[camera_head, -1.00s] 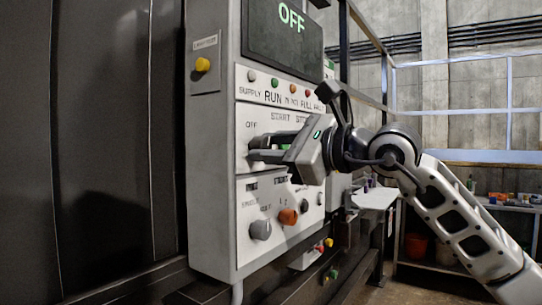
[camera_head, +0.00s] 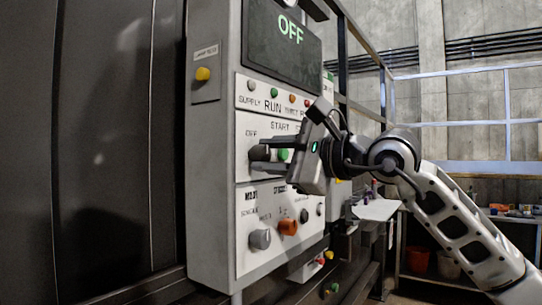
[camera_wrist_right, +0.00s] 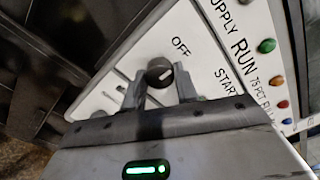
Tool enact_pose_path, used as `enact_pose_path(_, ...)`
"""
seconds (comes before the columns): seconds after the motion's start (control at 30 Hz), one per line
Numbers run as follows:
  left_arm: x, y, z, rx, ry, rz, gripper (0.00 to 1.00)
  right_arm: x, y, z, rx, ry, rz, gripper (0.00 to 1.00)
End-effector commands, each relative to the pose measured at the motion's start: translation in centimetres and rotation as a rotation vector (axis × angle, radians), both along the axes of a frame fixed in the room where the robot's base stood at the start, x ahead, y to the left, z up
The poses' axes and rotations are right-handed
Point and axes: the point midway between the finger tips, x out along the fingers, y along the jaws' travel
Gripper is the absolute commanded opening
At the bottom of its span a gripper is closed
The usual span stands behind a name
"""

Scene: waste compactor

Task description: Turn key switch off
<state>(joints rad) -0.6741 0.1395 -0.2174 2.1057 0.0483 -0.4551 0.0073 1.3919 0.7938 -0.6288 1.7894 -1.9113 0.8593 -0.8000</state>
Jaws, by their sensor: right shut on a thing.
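The key switch, a dark round knob (camera_head: 259,153) with a light mark, sits under the OFF label on the white panel of the control box. It also shows in the wrist view (camera_wrist_right: 159,72). My right gripper (camera_head: 268,152) reaches in from the right, with its fingertips at the knob. In the wrist view the fingers (camera_wrist_right: 160,86) lie on either side of the knob and are shut on it. The display screen (camera_head: 281,40) above reads OFF. My left gripper is not in view.
A green start button (camera_head: 283,155) is close beside the fingers. A yellow button (camera_head: 203,74) is on the box's left side. A shelf with small items (camera_head: 515,212) stands far right.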

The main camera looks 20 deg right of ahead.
Motion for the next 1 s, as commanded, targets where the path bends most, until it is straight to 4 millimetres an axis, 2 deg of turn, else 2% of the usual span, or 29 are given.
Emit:
enact_pose_path(0.17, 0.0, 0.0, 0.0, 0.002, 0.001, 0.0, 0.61, 0.0, 0.0, 0.1, 0.0, -0.003, 0.0, 0.08)
enact_pose_path(0.2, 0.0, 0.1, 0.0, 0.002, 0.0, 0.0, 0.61, 0.0, 0.0, 0.1, 0.001, -0.002, 0.0, 0.39)
enact_pose_path(0.27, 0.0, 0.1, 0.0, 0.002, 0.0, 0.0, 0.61, 0.0, 0.0, 0.1, 0.001, -0.002, 0.0, 0.52)
enact_pose_path(0.67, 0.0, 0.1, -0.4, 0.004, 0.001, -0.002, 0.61, -0.6, -0.6, -0.1, 0.001, -0.001, -0.001, 0.52)
enact_pose_path(0.77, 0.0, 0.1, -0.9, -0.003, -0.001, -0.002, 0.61, -1.8, -1.6, -0.2, 0.001, -0.003, -0.003, 0.52)
enact_pose_path(1.0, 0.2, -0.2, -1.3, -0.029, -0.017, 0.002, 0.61, -6.4, -5.1, -0.4, -0.001, -0.002, -0.005, 0.52)
